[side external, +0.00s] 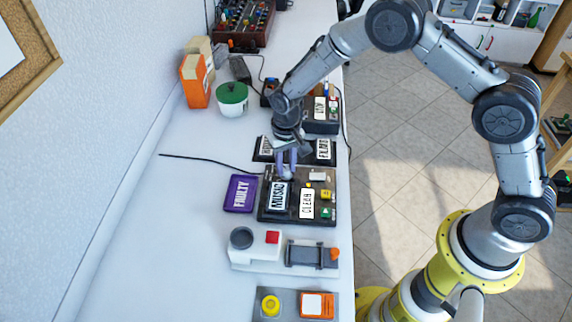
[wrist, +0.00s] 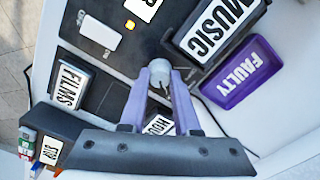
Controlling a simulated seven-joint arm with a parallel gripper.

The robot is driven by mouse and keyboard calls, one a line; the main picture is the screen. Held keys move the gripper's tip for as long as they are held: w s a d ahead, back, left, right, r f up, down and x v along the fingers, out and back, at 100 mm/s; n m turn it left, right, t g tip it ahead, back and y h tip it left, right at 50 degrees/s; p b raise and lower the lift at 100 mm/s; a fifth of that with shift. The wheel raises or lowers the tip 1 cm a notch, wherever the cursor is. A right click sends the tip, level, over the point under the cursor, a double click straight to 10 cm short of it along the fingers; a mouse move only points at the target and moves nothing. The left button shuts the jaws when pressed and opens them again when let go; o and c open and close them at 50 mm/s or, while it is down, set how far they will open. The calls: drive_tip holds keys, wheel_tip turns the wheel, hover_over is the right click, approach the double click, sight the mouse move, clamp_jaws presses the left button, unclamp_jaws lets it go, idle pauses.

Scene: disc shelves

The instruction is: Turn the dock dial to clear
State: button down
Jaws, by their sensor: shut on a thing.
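The dock (side external: 297,221) is a dark panel in the side view, with a MUSIC case (side external: 279,196) and a white CLEAR label (side external: 307,203) on it. The dock also shows in the wrist view (wrist: 128,62). The dock dial (wrist: 159,69) is a small grey round knob with a pointer, beside the MUSIC case. My gripper (side external: 286,172) points down over the dock's far edge. In the wrist view my purple fingers (wrist: 160,80) are closed around the dial, one on each side. The fingers partly hide the dial.
A purple FAULTY case (side external: 240,193) lies left of the dock. A FILMS case (side external: 323,149) stands behind it. A grey-and-white device with a red button (side external: 272,237) sits in front. A green-lidded tub (side external: 231,98) stands farther back.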

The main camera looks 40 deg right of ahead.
sight(286, 168)
drive_tip(key=shift+r, duration=0.15)
drive_tip(key=c, duration=0.9)
unclamp_jaws()
wheel_tip(286, 168, up, 14)
drive_tip(key=shift+f, duration=0.1)
